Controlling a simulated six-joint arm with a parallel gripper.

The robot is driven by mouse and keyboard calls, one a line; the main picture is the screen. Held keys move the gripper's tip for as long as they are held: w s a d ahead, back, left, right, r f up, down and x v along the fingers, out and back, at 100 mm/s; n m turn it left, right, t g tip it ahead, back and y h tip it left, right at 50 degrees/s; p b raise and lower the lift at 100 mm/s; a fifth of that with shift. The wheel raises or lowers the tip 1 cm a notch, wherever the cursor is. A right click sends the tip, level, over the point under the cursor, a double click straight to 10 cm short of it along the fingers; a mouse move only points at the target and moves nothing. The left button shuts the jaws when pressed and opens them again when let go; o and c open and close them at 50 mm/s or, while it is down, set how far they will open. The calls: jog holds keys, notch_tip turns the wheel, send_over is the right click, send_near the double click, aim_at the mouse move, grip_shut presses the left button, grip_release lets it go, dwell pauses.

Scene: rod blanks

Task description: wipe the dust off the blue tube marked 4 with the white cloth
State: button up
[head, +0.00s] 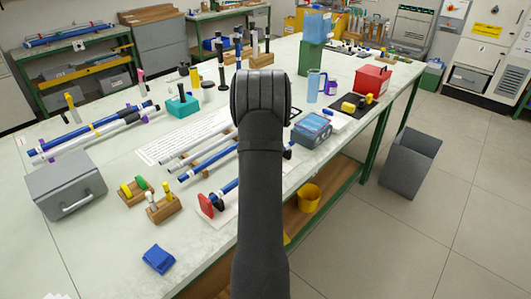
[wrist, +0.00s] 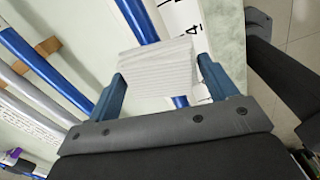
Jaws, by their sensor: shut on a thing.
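My gripper (wrist: 160,72) is shut on the folded white cloth (wrist: 157,66), with one blue finger at each side of it. The cloth lies across the blue tube (wrist: 136,18) in the wrist view and hides its middle; I cannot tell whether they touch. A white label (wrist: 186,25) with a black 4 is beside that tube. In the head view the blue tube (head: 226,189) seems to run from a red end piece behind my arm. My arm hides the cloth there. Dust cannot be made out.
Another blue tube (wrist: 43,68) and grey rods lie alongside to the left in the wrist view. A wooden block with pegs (head: 163,208), a blue folded cloth (head: 158,259) and a grey box (head: 66,184) are on the table. A blue case (head: 312,130) is right of my arm.

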jog(key=shift+s+a, duration=4.1)
jog(key=shift+a, duration=0.05)
notch_tip(320, 180, up, 8)
jog(key=shift+s+r, duration=0.1)
